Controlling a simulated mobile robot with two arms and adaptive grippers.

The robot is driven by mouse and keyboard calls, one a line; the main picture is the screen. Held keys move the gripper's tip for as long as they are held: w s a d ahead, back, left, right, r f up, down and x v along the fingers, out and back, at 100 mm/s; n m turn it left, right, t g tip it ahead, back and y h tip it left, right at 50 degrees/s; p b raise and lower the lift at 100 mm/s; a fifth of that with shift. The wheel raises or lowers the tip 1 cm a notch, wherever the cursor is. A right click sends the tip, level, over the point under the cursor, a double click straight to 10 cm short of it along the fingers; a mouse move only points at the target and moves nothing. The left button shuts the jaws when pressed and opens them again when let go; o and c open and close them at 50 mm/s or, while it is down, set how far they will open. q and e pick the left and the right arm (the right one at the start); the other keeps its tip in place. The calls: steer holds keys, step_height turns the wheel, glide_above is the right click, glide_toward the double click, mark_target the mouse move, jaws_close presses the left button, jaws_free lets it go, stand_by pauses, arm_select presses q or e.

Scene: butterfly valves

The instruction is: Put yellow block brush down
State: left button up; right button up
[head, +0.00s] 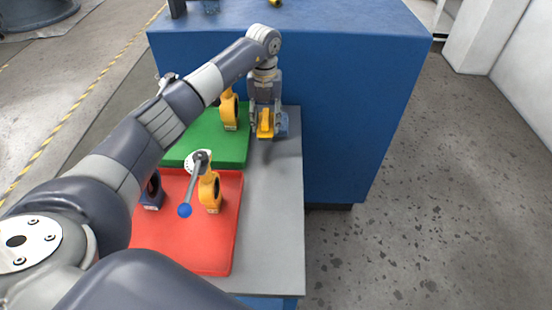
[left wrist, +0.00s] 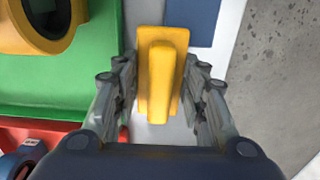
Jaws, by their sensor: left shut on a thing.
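The yellow block brush (head: 265,124) is in my left gripper (head: 267,120), over the far right part of the grey table, right of the green tray. In the left wrist view the yellow block brush (left wrist: 159,70) sits between the two fingers, its narrow raised grip running lengthwise. The gripper is shut on it. Its underside is hidden, so I cannot tell whether it touches the table. My right gripper is not in view.
A yellow valve (head: 229,110) stands on the green tray (head: 205,152). Another yellow valve (head: 210,192), near a blue-knobbed lever (head: 185,210), stands on the red tray (head: 190,255) with a blue valve. A flat blue patch (head: 281,123) lies beside my gripper. A blue cabinet (head: 340,120) rises behind.

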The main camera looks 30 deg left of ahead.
arm_select(q)
steer(key=p, duration=0.4)
glide_above(276, 171)
steer(key=shift+w+a+f, duration=0.4)
steer(key=shift+s+d+f, duration=0.15)
steer(key=shift+s+d, duration=0.25)
step_height(276, 171, down, 3)
steer(key=shift+r+p, duration=0.1)
steer(key=shift+p, duration=0.5)
steer(key=shift+f, duration=0.35)
steer(key=shift+f, duration=0.1)
steer(key=shift+f, duration=0.15)
steer(key=o, duration=1)
